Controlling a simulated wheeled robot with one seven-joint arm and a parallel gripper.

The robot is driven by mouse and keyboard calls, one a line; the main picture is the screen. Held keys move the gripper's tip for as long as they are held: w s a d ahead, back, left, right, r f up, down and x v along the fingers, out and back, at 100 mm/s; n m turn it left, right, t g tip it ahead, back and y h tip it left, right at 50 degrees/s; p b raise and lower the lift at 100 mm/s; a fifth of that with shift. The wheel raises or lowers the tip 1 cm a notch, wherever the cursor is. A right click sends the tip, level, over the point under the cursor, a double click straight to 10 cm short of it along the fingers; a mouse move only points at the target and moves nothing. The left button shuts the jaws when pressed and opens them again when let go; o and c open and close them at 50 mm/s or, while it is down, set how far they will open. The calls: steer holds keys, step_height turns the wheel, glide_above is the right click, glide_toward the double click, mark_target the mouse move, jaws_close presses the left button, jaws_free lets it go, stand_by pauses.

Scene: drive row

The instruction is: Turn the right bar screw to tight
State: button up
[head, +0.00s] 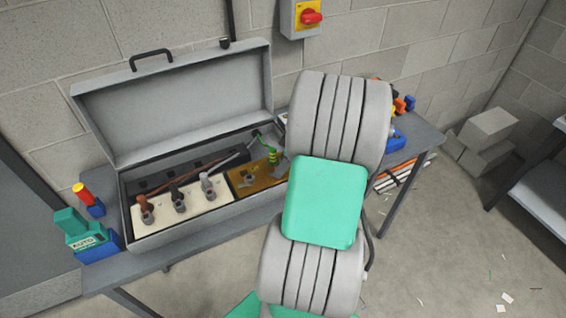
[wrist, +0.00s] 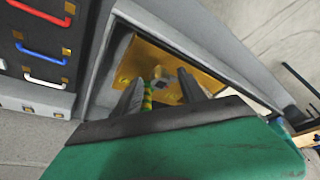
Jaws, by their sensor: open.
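A brass-coloured plate (head: 243,186) lies in the right part of the open grey case, with a small grey screw-like fitting (head: 249,178) on it. A green-and-yellow wire (head: 272,157) comes down to the plate. In the wrist view, the plate (wrist: 150,54) lies beyond my gripper (wrist: 159,76), whose two dark fingers are apart. The striped wire (wrist: 147,100) and a small grey fitting show between the fingers; I cannot tell whether they touch. My arm covers the right end of the plate in the head view, so I cannot tell which screw is the right one.
Left of the plate, a cream panel (head: 160,217) carries brown, black and grey wire terminals. The case lid (head: 180,105) stands open behind. Green and blue blocks (head: 82,235) stand at the bench's left end. A red switch (head: 311,18) is on the wall.

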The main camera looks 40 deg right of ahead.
jaws_close()
stand_by(0.4)
